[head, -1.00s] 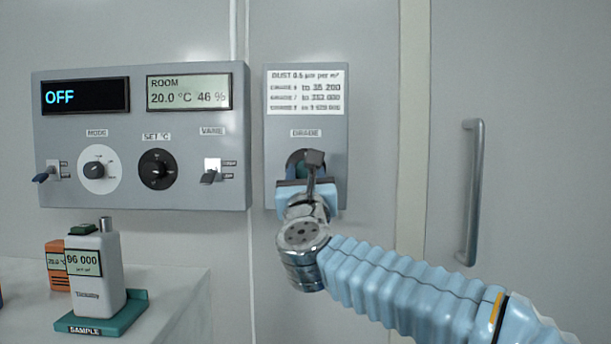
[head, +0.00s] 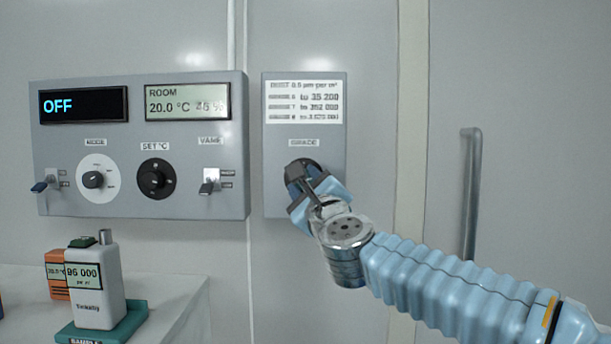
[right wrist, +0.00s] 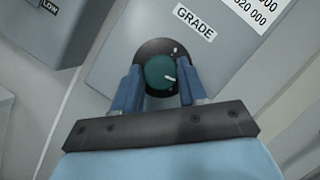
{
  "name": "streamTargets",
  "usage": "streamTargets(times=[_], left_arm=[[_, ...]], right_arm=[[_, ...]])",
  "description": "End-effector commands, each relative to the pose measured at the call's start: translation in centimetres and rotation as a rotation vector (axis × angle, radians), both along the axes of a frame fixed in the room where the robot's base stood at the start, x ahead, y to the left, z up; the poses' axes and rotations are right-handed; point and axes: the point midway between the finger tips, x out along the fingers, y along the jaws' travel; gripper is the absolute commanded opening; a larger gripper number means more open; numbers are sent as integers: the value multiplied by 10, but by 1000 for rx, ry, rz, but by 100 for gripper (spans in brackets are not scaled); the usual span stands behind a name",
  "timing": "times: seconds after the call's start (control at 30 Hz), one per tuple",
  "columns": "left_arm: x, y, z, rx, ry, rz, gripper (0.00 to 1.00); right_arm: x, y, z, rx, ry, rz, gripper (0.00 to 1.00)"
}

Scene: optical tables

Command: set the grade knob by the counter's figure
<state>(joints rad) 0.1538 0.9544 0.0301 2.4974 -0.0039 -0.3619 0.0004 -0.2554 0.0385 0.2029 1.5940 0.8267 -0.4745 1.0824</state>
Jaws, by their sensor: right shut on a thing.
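The grade knob sits on a grey panel (head: 277,190) under a GRADE label; in the right wrist view it is a teal knob (right wrist: 160,74) with a white pointer line on a dark dial. My right gripper (right wrist: 160,88) is shut on the knob, one blue finger on each side. In the head view my right gripper (head: 308,182) hides most of the knob. The card (head: 304,102) above the knob lists grades to 35 200, 352 000 and 3 520 000. My left gripper is out of view.
A control panel (head: 236,150) on the left reads OFF and ROOM 20.0 °C, with two knobs and two switches. An orange device (head: 57,272) stands behind the counter on a white table (head: 175,300). A door handle (head: 470,195) is on the right.

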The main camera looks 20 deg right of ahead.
Motion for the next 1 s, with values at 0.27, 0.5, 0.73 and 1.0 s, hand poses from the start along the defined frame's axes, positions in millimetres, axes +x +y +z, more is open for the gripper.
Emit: streamTargets(times=[0.27, 0.5, 0.73, 1.0], left_arm=[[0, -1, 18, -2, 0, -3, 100], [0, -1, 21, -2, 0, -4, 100], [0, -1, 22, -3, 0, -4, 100], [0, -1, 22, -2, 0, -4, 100]], right_arm=[[0, -1, 3, -186, 53, 1, 11], [0, -1, 2, -277, 79, 1, 11], [0, 0, 1, -311, 90, 1, 11], [0, 0, 1, -315, 91, 2, 11]])
